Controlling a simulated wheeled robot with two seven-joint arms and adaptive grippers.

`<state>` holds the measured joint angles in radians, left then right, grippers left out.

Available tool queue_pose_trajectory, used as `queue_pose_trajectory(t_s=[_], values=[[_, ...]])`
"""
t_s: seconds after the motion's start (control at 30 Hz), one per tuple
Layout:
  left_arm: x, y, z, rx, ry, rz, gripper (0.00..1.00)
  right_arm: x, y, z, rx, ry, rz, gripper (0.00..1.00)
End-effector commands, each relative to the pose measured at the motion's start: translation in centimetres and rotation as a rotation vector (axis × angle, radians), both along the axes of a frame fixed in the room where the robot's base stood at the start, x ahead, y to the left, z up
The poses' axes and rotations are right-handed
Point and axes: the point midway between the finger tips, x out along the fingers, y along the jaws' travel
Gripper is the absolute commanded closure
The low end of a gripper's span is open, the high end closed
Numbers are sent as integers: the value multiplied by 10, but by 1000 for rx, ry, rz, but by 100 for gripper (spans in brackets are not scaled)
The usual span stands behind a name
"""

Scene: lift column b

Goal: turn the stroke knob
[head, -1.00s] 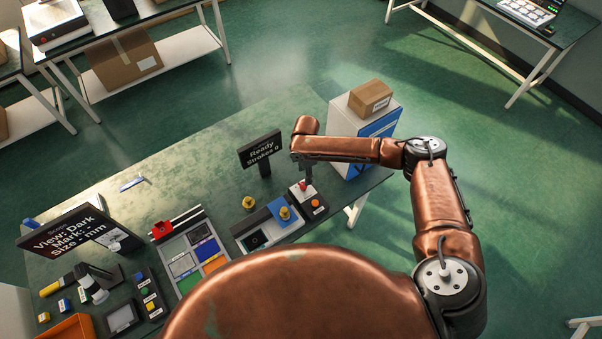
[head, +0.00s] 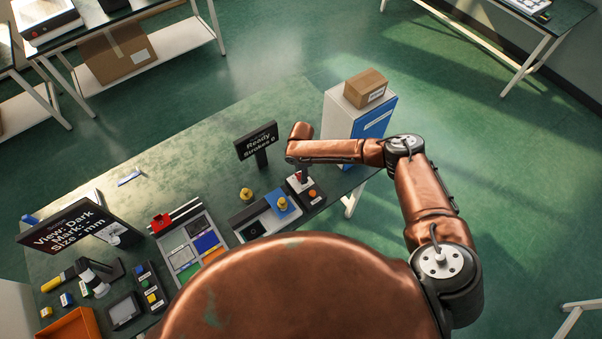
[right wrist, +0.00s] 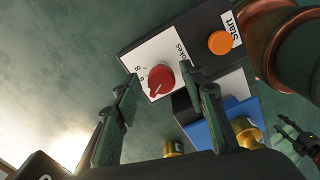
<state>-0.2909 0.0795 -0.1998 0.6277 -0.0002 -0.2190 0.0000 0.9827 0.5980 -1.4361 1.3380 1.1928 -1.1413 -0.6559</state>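The red stroke knob (right wrist: 161,78) sits on the white plate of a dark control box (right wrist: 185,35) in the right wrist view. Printed numbers and part of a word show beside it. My right gripper (right wrist: 160,90) is open, one finger on each side of the knob, with a gap visible at least on the left. In the head view the knob (head: 299,178) is partly hidden under my right gripper (head: 303,171). A small dark shape at the right edge of the right wrist view looks like my left gripper (right wrist: 297,138); its opening is unclear.
An orange start button (right wrist: 220,42) is beside the knob. A sign (head: 257,142) reading "Ready Strokes 0" stands behind. A white and blue cabinet (head: 345,118) carrying a carton (head: 366,88) stands behind right.

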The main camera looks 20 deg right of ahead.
Motion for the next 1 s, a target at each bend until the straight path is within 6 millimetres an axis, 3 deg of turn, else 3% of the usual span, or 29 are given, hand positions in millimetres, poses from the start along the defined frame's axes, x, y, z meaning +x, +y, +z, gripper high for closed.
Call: queue_pose_trajectory(t_s=[0.3, 0.53, 1.0], values=[[-17, 1, -1, 1, 22, 5, 60, 0, 0, 0, 0, 1, -1, 85], [-18, 1, -1, 2, 24, 4, 60, 0, 0, 0, 0, 1, -1, 100], [-12, 1, 11, 1, 15, 2, 60, -3, 1, 1, 2, 4, -145, 100]])
